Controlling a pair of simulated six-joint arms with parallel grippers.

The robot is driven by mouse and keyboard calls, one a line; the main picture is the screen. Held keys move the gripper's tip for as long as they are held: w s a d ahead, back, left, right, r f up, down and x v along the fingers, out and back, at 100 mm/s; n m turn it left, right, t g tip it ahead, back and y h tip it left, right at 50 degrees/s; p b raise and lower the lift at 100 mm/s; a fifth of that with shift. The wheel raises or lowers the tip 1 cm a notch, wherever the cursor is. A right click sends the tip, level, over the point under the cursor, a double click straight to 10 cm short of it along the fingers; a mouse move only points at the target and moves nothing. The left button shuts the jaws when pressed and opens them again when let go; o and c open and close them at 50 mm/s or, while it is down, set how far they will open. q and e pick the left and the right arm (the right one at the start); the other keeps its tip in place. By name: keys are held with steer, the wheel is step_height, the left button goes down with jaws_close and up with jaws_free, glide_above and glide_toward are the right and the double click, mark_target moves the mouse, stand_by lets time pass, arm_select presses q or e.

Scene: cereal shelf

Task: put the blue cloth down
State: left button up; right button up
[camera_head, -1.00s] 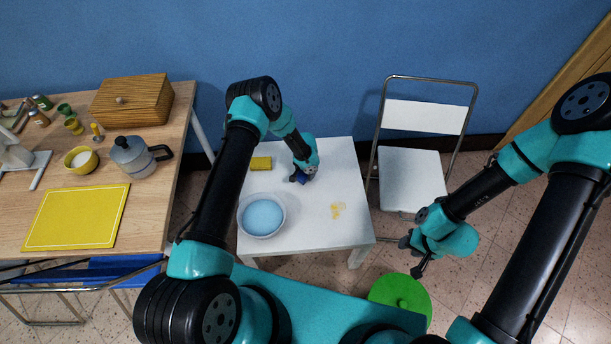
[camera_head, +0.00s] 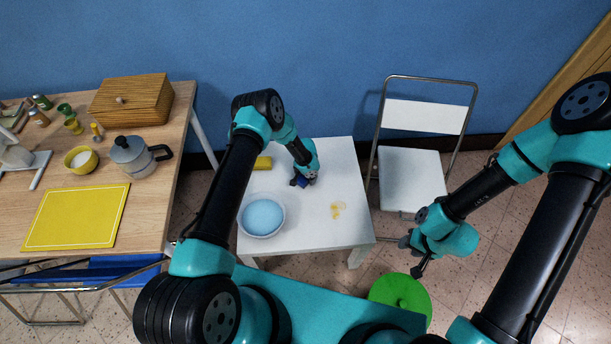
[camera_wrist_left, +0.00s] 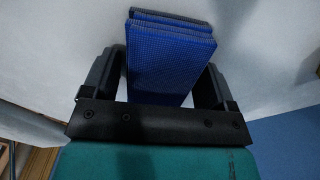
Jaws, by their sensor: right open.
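The blue cloth (camera_wrist_left: 168,55) is folded into a thick pad and sits between the two fingers of my left gripper (camera_wrist_left: 158,75) in the left wrist view. The fingers lie along its two sides, so the gripper appears shut on it. In the head view my left gripper (camera_head: 303,181) is low over the back middle of the white table (camera_head: 335,235), and only a small dark-blue bit of cloth shows. I cannot tell whether the cloth touches the tabletop. My right gripper (camera_head: 411,257) is open and empty, off the table's right side.
On the white table are a bowl of blue liquid (camera_head: 262,216), a yellow sponge (camera_head: 262,163) partly behind my left arm, and a yellow stain (camera_head: 338,210). A white chair (camera_head: 412,175) and green round lid (camera_head: 400,297) are at right. A wooden table (camera_head: 150,195) is left.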

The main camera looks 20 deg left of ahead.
arm_select(q)
steer(key=shift+o, duration=0.4)
steer(key=shift+r, duration=0.6)
step_height(320, 180, up, 11)
stand_by(0.3)
steer(key=s+a+r+n+h, duration=0.1)
steer(key=s+r+n, duration=0.1)
steer(key=s, duration=0.7)
steer(key=s+a+r+n+h, duration=0.1)
steer(key=s+r, duration=0.3)
steer(key=s, duration=0.6)
steer(key=s+a+r+n+h, duration=0.1)
steer(key=s+a+r+n, duration=0.1)
steer(key=s, duration=0.8)
steer(key=shift+s+r+n+t+h, duration=0.2)
steer(key=shift+r+n+t+h, duration=0.2)
steer(key=shift+r+n, duration=0.55)
steer(key=shift+o, duration=0.5)
steer(key=shift+d, duration=0.1)
